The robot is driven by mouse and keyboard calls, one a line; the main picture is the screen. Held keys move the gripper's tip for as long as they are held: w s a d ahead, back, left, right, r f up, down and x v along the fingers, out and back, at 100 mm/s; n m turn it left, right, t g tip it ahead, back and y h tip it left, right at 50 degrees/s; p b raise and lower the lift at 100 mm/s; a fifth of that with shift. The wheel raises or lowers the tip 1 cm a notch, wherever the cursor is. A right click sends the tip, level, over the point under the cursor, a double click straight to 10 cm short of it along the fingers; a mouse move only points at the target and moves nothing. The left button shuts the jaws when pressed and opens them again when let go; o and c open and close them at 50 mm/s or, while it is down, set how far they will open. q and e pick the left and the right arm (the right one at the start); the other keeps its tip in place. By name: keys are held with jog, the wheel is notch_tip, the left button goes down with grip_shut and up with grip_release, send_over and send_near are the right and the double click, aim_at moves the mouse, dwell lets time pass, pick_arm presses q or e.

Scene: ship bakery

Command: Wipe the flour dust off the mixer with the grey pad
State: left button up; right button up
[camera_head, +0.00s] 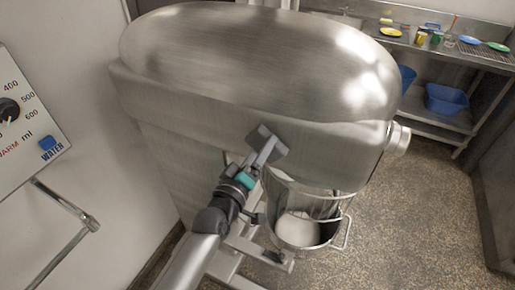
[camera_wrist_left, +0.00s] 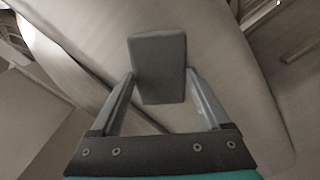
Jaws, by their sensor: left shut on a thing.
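The large metal mixer (camera_head: 250,75) fills the middle of the head view, its rounded head at the top. I cannot tell flour dust from the pale reflections on its brushed surface. My left gripper (camera_head: 264,151) is shut on the grey pad (camera_head: 266,141), close against the lower side of the mixer head. In the left wrist view the grey pad (camera_wrist_left: 158,65) sits between the fingertips, in front of the mixer's metal side (camera_wrist_left: 225,60). I cannot tell whether the pad touches the metal. My right gripper is not in view.
A metal bowl (camera_head: 335,232) with white contents hangs below the mixer head, behind a wire guard. A wall panel (camera_head: 20,120) and a pipe (camera_head: 60,255) are at the left. A shelf unit with blue tubs (camera_head: 445,99) stands at the back right. The speckled floor (camera_head: 420,220) there is clear.

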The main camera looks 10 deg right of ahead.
aim_at(249, 142)
pick_arm(q)
jog(key=shift+w+a+b, duration=0.3)
jog(key=shift+w+a, duration=0.25)
jog(key=shift+a, duration=0.2)
jog(key=shift+w+a+b, duration=0.3)
jog(key=shift+w+a, duration=0.25)
jog(key=shift+a, duration=0.2)
jog(key=shift+w+a+b, duration=0.5)
jog(key=shift+w+a, duration=0.05)
jog(key=shift+a, duration=0.2)
jog(key=shift+w+a+b, duration=0.45)
jog(key=shift+w+a, duration=0.05)
jog(key=shift+a, duration=0.25)
jog(key=shift+w+a+b, duration=1.05)
jog(key=shift+a+b, duration=0.2)
jog(key=shift+a, duration=0.1)
jog(key=shift+r, duration=0.15)
jog(key=shift+a, duration=0.1)
jog(key=shift+s+a+p, duration=0.4)
jog(key=shift+s+p, duration=0.2)
jog(key=shift+p+v, duration=0.6)
jog(key=shift+v, duration=1.55)
